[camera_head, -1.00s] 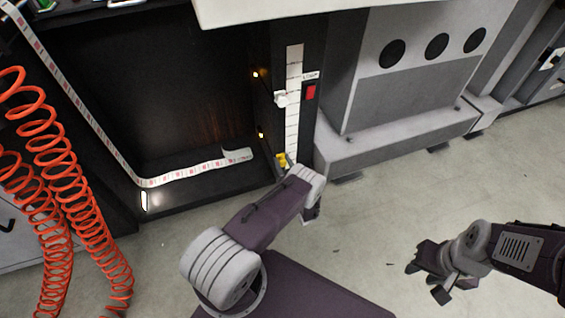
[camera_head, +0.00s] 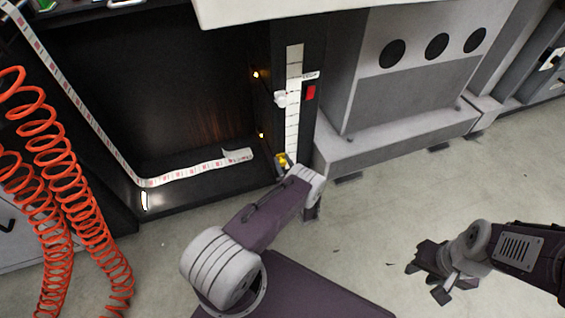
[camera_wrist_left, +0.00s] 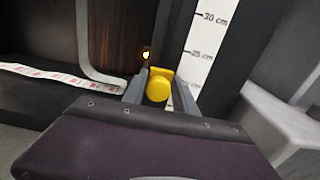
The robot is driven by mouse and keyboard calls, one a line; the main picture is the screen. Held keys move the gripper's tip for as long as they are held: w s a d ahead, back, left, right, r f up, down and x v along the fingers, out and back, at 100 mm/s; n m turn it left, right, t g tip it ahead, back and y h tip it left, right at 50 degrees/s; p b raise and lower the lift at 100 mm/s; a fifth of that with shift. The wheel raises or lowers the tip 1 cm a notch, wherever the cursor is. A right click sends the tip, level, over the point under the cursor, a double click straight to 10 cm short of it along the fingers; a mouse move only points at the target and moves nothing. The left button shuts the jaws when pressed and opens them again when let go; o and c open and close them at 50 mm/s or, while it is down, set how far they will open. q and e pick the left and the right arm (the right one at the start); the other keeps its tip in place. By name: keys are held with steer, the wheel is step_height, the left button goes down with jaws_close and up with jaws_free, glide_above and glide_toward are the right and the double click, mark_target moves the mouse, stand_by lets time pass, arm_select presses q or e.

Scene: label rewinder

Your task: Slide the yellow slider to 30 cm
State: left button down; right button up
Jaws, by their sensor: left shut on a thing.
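The yellow slider (camera_wrist_left: 158,86) sits low on the white ruler scale (camera_wrist_left: 203,45), near the mark under 25 cm, whose figures are partly hidden. The 30 cm mark (camera_wrist_left: 215,18) is higher up the scale. My left gripper (camera_wrist_left: 150,92) is shut on the yellow slider, one finger on each side of its round knob. In the head view the slider (camera_head: 283,159) shows as a small yellow patch at the bottom of the scale (camera_head: 293,110), partly covered by my left arm. My right gripper (camera_head: 437,278) hangs over the floor at the right, apart from everything, with its fingers apart.
A white piece (camera_head: 282,99) and a red switch (camera_head: 310,92) sit higher by the scale. A printed label strip (camera_head: 200,170) runs along the dark panel at left. Orange coiled hoses (camera_head: 60,170) hang at far left. A grey machine block (camera_head: 400,130) stands right.

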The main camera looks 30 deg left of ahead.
mark_target(278, 138)
arm_select(q)
steer(key=shift+s+a+f, duration=0.1)
steer(key=shift+s+a, duration=0.1)
steer(key=shift+s, duration=0.05)
step_height(278, 138, up, 10)
steer(key=p, duration=0.9)
steer(key=c, duration=1.1)
jaws_free()
steer(key=shift+o, duration=0.2)
